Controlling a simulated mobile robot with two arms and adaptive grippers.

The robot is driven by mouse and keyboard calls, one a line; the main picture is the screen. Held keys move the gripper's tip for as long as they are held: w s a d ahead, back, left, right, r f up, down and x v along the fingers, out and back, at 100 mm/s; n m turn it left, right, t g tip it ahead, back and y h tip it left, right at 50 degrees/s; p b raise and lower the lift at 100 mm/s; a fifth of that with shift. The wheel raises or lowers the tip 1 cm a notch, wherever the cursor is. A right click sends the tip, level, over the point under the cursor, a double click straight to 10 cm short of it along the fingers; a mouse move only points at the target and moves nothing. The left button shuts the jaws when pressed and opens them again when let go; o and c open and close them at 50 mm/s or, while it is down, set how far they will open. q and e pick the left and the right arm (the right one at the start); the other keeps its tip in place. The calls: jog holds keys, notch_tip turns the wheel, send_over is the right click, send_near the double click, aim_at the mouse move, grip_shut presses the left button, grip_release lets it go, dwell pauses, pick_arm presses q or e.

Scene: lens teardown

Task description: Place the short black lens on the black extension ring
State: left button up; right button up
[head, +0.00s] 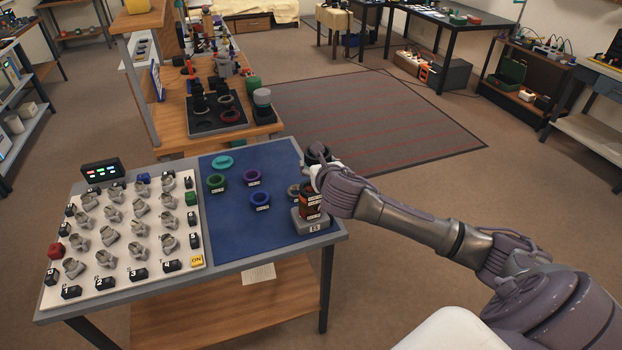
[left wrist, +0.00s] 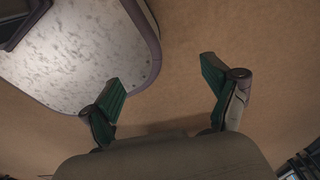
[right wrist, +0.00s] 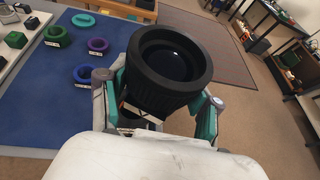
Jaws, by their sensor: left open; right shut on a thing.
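The short black lens (right wrist: 150,92) is held in my right gripper (right wrist: 158,88), seen close up in the right wrist view with its dark open end tilted toward the camera. In the head view the lens (head: 317,153) is at the right gripper (head: 314,168), over the mat's right side. Just below is a brown and orange labelled stack (head: 311,200) on a grey base (head: 313,220); the gripper hides its top. I cannot make out the black extension ring for certain. My left gripper (left wrist: 160,80) is open and empty over the floor.
The blue mat (head: 228,232) carries a teal ring (head: 222,162), a green ring (head: 217,183), a purple ring (head: 252,177) and a blue ring (head: 260,200). A white panel (head: 100,268) with several grey knobs fills the left. The mat's front middle is clear.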

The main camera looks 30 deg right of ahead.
jog(key=shift+w+a+f, duration=0.2)
jog(key=shift+a+f, duration=0.05)
jog(key=shift+a, duration=0.15)
jog(key=shift+w+a+f, duration=0.2)
jog(key=shift+a, duration=0.2)
jog(key=shift+f, duration=2.1)
jog(key=o, duration=1.3)
jog(key=shift+f, duration=0.15)
jog(key=shift+o, duration=0.2)
